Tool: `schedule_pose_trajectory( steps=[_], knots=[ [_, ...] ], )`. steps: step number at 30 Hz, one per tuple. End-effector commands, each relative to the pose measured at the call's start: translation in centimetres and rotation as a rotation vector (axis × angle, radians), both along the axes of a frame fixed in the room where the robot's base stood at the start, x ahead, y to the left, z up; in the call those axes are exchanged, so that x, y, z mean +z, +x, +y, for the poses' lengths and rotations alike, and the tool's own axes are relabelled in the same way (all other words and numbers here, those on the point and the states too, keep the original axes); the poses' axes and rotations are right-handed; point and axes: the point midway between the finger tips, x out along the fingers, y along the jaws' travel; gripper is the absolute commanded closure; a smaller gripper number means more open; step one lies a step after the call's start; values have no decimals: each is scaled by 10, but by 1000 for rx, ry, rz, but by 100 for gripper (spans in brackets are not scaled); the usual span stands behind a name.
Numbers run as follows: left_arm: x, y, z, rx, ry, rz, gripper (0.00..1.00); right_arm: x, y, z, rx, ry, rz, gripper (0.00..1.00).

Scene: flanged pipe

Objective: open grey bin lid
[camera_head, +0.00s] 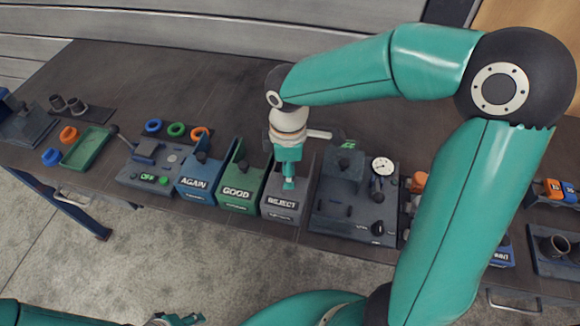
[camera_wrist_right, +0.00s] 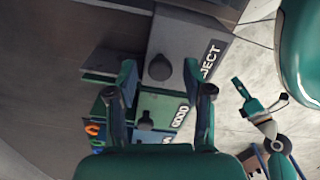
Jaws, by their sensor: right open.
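The grey bin (camera_head: 282,206), labelled REJECT, stands at the table's front edge, right of the green GOOD bin. My right gripper (camera_head: 289,184) points down over it and hides part of its top. In the right wrist view, the grey lid carries a dark round knob (camera_wrist_right: 159,67). The open fingers of my right gripper (camera_wrist_right: 159,78) appear on either side of this knob; I cannot tell how far above it they are. No contact is visible. My left gripper (camera_head: 180,320) is at the bottom edge, away from the table, its fingers apart in the right wrist view (camera_wrist_right: 262,98).
The blue AGAIN bin (camera_head: 197,184) and green GOOD bin (camera_head: 240,190) stand left of the grey bin. A dark gauge fixture (camera_head: 350,210) stands close on its right. A green tray (camera_head: 87,148) and coloured rings lie further left. The table behind the bins is mostly clear.

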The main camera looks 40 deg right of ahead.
Motion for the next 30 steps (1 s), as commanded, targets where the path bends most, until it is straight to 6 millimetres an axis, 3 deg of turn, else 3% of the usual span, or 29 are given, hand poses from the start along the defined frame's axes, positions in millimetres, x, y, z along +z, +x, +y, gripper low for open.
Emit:
schedule_pose_trajectory(
  steps=[9,18,30],
  knots=[
    [0,0,0,0,0,0,60,-3,0,0,1,0,0,49],
    [0,0,0,0,0,0,60,-2,0,1,1,1,-1,99],
    [3,0,0,0,0,0,60,-1,8,-7,-1,1,-1,100]
  ],
)
